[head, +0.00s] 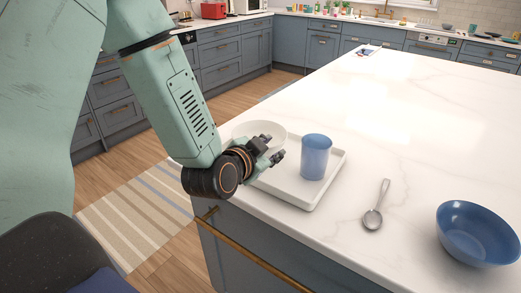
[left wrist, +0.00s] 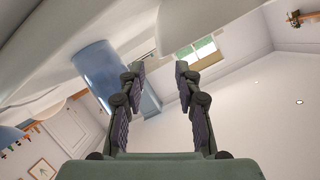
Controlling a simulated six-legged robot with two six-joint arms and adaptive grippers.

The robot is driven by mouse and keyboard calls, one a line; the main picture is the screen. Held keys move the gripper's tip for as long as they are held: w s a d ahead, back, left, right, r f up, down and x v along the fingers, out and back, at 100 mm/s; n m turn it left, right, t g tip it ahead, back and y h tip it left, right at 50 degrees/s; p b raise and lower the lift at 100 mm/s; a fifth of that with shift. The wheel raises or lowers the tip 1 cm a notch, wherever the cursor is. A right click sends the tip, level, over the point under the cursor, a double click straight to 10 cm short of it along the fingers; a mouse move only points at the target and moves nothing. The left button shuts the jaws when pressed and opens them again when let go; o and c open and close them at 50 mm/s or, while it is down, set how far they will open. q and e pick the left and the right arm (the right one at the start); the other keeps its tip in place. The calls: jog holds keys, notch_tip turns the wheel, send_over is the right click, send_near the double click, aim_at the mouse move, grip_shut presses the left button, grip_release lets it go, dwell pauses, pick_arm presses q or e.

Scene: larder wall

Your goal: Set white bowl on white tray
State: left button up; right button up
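The white bowl (head: 262,128) is at the tray's far left corner in the head view, partly hidden behind my left gripper. I cannot tell whether it rests fully on the tray. The white tray (head: 291,190) is square with a low rim and lies near the counter's edge. My left gripper (head: 271,150) is beside the bowl's near side, above the tray. In the left wrist view its two fingers (left wrist: 160,88) are spread apart with nothing visibly gripped between them. White curved surfaces fill the top of that view, too close to tell apart. My right gripper is not in view.
A blue cup (head: 315,157) stands upright on the tray, close to my left gripper; it also shows in the left wrist view (left wrist: 96,66). A spoon (head: 374,211) and a blue bowl (head: 473,232) are on the counter to the right. The counter (head: 410,110) behind is mostly clear.

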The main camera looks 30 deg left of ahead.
pick_arm(q)
jog(key=p+v, duration=0.1)
jog(key=v, duration=0.4)
jog(key=shift+s+r, duration=0.1)
jog(key=shift+s, duration=0.2)
